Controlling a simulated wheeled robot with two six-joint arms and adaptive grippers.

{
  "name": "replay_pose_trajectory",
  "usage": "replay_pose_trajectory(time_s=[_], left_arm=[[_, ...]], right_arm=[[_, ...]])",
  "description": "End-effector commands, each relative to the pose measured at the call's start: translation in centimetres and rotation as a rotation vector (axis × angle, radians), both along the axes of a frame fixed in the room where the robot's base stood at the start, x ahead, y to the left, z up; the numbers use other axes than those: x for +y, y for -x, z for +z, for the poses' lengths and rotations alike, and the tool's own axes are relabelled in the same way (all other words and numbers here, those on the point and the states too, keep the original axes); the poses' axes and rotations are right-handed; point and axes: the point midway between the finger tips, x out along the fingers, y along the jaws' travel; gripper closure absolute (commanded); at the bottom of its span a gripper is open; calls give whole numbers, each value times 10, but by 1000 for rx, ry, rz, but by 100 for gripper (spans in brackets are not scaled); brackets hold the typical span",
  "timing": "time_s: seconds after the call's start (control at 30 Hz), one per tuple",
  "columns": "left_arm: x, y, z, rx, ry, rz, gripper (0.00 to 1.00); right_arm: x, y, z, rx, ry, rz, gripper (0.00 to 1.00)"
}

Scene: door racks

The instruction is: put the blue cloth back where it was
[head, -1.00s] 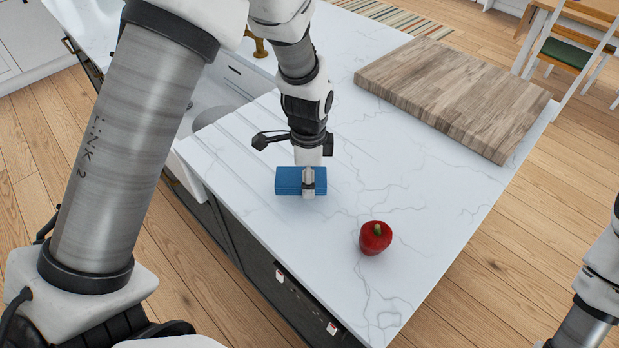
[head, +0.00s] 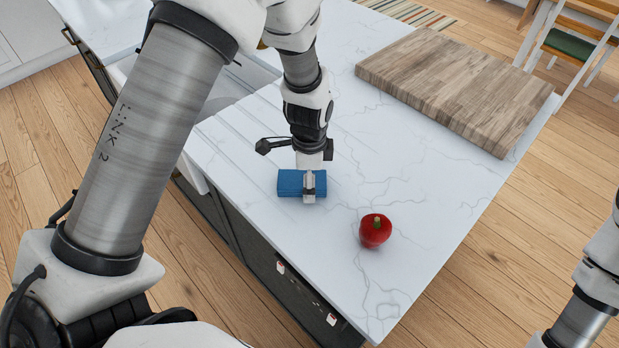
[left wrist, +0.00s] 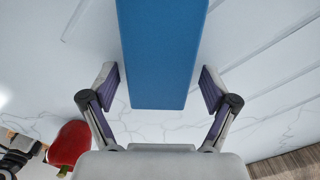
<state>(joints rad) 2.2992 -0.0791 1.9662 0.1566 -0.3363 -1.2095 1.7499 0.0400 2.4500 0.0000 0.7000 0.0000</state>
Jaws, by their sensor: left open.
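The blue cloth (head: 290,183) is a folded rectangular block at the counter's near left side, left of a red pepper-like item. It appears to rest on the counter; any small gap beneath is hidden. My left gripper (head: 308,194) reaches down over the cloth's middle. In the left wrist view, the cloth (left wrist: 162,50) lies between the two open fingers of this gripper (left wrist: 160,88), with a visible gap on each side. My right arm shows at the right edge of the head view, but its gripper is out of frame.
The red item (head: 375,231) stands right of and nearer than the cloth on the white marble counter (head: 430,190). A thick wooden board (head: 455,85) lies at the back right. A sink and grooved drain area are left. The counter between cloth and board is clear.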

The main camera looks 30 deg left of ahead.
Motion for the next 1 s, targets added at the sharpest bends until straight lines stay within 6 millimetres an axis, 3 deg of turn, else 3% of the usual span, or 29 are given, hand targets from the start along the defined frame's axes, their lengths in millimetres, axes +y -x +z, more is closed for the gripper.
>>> replay_pose_trajectory(time_s=[0.17, 0.4, 0.53, 0.7, 1.0], left_arm=[[0, -1, 24, -5, 0, 0, 14], [0, -2, 87, -7, 0, 0, 14], [0, -1, 112, -4, 0, 0, 14], [0, -1, 123, -1, 0, 0, 14], [0, -1, 123, 0, 0, 0, 14]], right_arm=[[0, 0, -6, 0, 0, 0, 17], [0, 0, -17, 0, 0, 0, 17], [0, 0, -20, 0, 0, 0, 17], [0, 0, -20, 0, 0, 0, 17], [0, 0, -20, 0, 0, 0, 17]])
